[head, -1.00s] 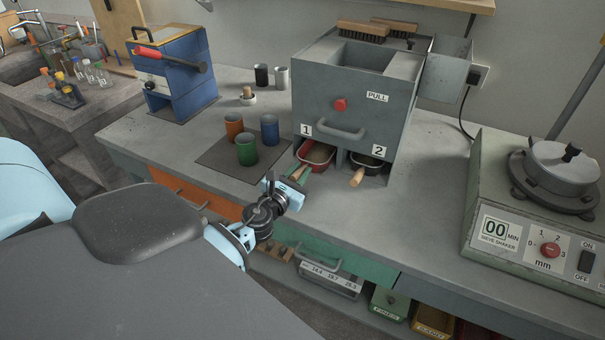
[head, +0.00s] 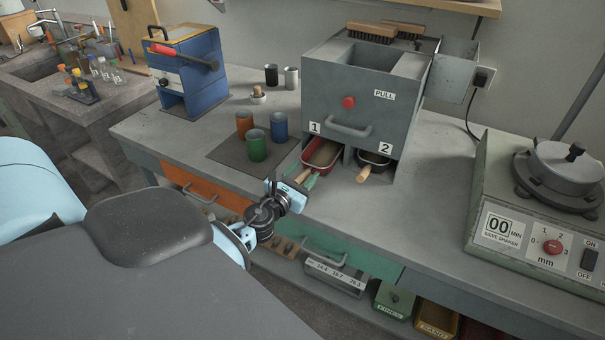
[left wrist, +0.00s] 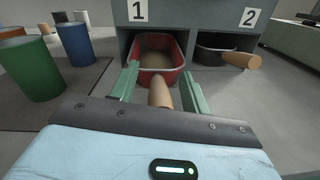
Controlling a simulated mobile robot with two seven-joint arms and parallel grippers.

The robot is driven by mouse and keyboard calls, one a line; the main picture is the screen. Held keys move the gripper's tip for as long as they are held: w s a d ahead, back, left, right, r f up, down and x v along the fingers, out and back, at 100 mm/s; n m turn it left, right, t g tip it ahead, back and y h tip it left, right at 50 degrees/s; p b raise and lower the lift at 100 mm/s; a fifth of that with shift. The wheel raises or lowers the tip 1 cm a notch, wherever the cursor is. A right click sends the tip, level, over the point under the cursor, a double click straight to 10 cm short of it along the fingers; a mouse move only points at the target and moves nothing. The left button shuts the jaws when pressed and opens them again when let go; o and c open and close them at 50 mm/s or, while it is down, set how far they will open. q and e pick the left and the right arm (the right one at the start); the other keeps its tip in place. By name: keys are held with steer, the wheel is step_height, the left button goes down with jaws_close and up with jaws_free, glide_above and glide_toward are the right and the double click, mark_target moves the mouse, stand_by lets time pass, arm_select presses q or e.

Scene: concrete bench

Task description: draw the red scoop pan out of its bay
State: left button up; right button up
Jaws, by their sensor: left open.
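The red scoop pan (head: 321,156) sits at bay 1 of the grey cabinet (head: 357,95), holding sandy material. Its front part stands out past the bay opening, and its rear is still under the cabinet. In the left wrist view the red pan (left wrist: 157,59) lies straight ahead, its wooden handle (left wrist: 160,93) pointing back towards me. My left gripper (head: 303,177) is open. Its green fingers stand on either side of the handle, apart from it in the left wrist view. My right gripper is not in view.
A black pan (head: 375,158) with a wooden handle sits in bay 2 to the right. Orange, green (head: 257,146) and blue cups stand on a dark mat to the left. A sieve shaker (head: 522,235) stands at the right. The bench between shaker and cabinet is clear.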

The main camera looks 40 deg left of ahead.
arm_select(q)
steer(key=s+d, duration=0.1)
steer(key=s, duration=0.6)
steer(key=shift+s+d, duration=0.2)
steer(key=shift+s, duration=0.2)
stand_by(0.4)
